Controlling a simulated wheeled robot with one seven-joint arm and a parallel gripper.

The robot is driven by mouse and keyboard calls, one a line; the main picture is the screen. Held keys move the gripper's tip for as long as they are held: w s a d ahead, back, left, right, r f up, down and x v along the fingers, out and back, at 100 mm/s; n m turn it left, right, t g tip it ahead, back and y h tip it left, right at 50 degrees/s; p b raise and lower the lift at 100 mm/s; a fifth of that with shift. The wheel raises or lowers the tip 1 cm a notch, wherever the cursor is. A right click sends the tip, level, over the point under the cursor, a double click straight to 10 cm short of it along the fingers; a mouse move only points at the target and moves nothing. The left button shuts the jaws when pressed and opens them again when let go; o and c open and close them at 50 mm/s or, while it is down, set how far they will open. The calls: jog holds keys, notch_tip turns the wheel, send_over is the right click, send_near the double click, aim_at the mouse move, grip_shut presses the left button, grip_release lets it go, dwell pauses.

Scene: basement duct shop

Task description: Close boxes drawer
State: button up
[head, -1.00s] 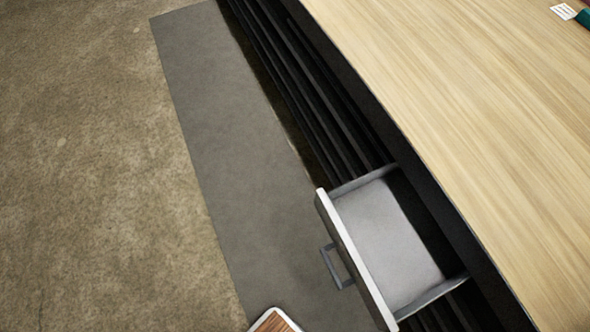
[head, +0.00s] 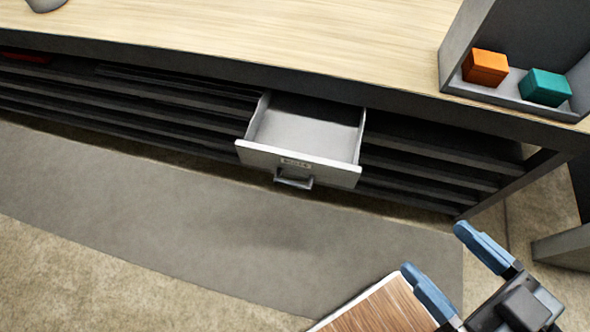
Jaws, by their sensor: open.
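The boxes drawer (head: 298,164) is pulled out from under the workbench in the head view, near the middle. It has a pale front with a small label, a grey handle (head: 294,180) and an empty-looking inside. My gripper (head: 443,262) is at the lower right, with two blue fingers spread apart and nothing between them. It is to the right of the drawer and nearer to me, not touching it.
The wood-topped workbench (head: 240,48) spans the back, with dark shelves (head: 430,160) below. A grey open bin (head: 452,50) on it holds an orange box (head: 485,67) and a teal box (head: 545,87). A grey mat (head: 190,220) lies clear on the floor before the drawer.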

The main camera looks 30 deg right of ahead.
jog(key=shift+o, duration=0.9)
jog(key=shift+c, duration=0.3)
